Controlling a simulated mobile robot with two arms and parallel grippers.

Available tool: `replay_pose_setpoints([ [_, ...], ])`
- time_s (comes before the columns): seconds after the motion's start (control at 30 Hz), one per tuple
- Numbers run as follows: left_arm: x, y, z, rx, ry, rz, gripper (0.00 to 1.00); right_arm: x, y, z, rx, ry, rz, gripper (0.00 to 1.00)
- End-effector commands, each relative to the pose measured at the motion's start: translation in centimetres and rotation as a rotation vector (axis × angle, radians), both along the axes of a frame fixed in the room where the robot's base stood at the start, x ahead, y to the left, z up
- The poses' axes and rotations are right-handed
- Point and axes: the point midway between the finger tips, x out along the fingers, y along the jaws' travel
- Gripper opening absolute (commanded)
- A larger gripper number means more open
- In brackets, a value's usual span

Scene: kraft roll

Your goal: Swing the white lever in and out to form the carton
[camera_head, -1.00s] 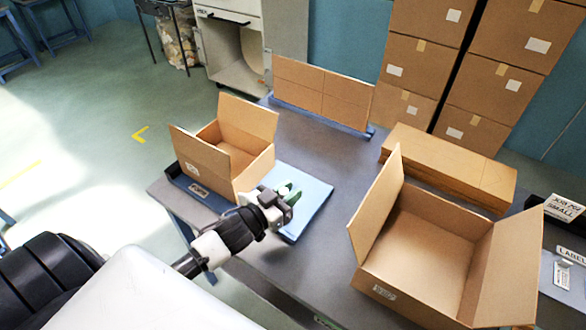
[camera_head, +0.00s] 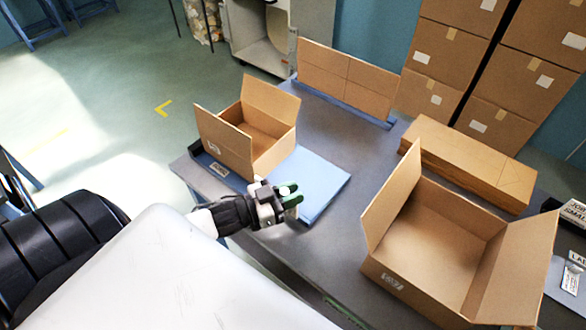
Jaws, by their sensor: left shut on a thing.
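A small brown carton (camera_head: 226,145) stands with its flaps up in a dark blue fixture (camera_head: 196,158) at the table's left end. My left gripper (camera_head: 289,194), with green fingers, is in front of the carton at the near-left edge of a light blue board (camera_head: 322,182). It is shut on a small white piece (camera_head: 288,188), likely the knob of the white lever. The rest of the lever is hidden or cannot be made out. The gripper appears apart from the carton. My right gripper is not in view.
A larger open carton (camera_head: 418,262) stands at the right, before a stack of flat cardboard (camera_head: 470,160). An upright cardboard panel (camera_head: 345,80) stands at the back. The grey table (camera_head: 345,135) is clear in the middle. Stacked boxes (camera_head: 495,85) stand behind.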

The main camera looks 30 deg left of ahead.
Motion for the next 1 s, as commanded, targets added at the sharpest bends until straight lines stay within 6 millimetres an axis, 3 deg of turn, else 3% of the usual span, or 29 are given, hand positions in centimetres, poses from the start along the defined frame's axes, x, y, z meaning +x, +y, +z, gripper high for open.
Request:
replay_pose_setpoints([
  [0.17, -0.2, -0.2, -0.2, -0.003, 0.005, -0.004, 0.0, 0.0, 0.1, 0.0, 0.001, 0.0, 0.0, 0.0],
  [0.2, -0.2, -0.2, -0.2, -0.003, 0.005, -0.005, 0.27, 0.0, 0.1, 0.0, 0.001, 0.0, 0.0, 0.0],
  [0.33, -0.2, -0.2, -0.2, -0.002, 0.005, -0.004, 0.47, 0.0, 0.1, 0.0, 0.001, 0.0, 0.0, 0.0],
  [0.77, -0.2, 0.0, -0.2, 0.001, 0.003, -0.001, 0.48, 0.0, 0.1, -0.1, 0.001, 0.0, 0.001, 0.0],
  [1.0, -2.9, 1.5, -0.4, 0.003, 0.006, -0.003, 0.48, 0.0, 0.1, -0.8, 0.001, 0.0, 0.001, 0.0],
])
